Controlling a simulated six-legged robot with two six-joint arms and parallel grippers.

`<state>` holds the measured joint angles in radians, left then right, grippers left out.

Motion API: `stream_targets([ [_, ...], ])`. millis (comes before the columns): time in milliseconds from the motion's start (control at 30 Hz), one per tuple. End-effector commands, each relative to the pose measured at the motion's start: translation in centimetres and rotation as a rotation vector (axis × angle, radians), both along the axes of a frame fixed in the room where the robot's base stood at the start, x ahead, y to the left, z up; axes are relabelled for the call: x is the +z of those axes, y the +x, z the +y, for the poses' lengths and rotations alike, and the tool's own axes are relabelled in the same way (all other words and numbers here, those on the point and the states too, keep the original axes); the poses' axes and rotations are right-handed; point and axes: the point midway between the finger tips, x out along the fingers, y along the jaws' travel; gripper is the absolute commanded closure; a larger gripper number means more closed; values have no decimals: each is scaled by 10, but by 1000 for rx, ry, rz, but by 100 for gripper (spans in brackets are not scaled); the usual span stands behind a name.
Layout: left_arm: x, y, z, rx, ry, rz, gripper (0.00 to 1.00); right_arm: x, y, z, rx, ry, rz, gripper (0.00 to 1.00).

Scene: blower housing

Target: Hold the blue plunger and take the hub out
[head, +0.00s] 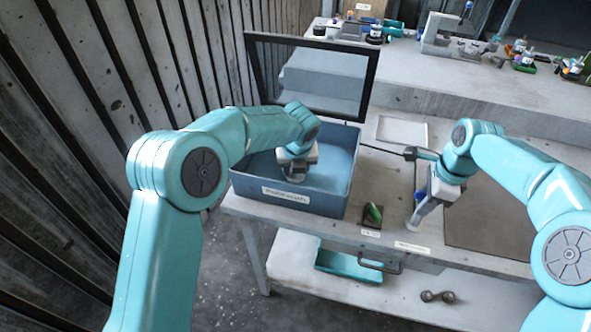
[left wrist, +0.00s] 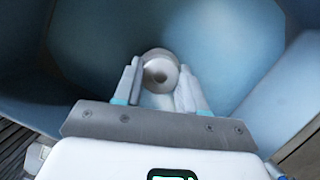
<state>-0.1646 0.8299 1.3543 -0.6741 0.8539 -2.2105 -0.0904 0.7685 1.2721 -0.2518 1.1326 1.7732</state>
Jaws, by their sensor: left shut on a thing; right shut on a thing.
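The hub (left wrist: 158,72) is a pale round piece with a hole in its middle, seen between the fingers of my left gripper (left wrist: 160,88) in the left wrist view. That gripper (head: 294,174) is shut on it, low inside the blue housing (head: 338,203). In the head view the hub is mostly hidden by the gripper. My right gripper (head: 420,212) is right of the housing, pointing down at the bench, and is shut. A small blue piece (head: 420,194), probably the plunger, shows at its fingers, largely hidden.
A dark-framed clear lid (head: 312,75) stands raised behind the housing. A dark rod (head: 383,149) reaches from the housing toward my right wrist. A green piece (head: 374,213) stands on the bench (head: 330,229) between housing and right gripper. A brown mat (head: 490,220) lies right.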

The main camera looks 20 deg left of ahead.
Motion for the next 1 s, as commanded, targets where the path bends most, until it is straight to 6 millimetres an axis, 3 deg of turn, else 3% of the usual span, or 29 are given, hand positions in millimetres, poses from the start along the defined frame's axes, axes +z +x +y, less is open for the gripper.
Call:
stream_targets([
  [300,68,1,0,1,0,-6,99,-1,0,0,0,-1,2,100],
  [600,114,1,0,2,0,-4,99,-1,0,0,0,-1,2,100],
  [800,129,0,0,1,1,-3,99,-1,0,0,0,-1,2,100],
  [1000,131,0,0,1,1,-2,99,-1,0,0,0,-1,2,100],
])
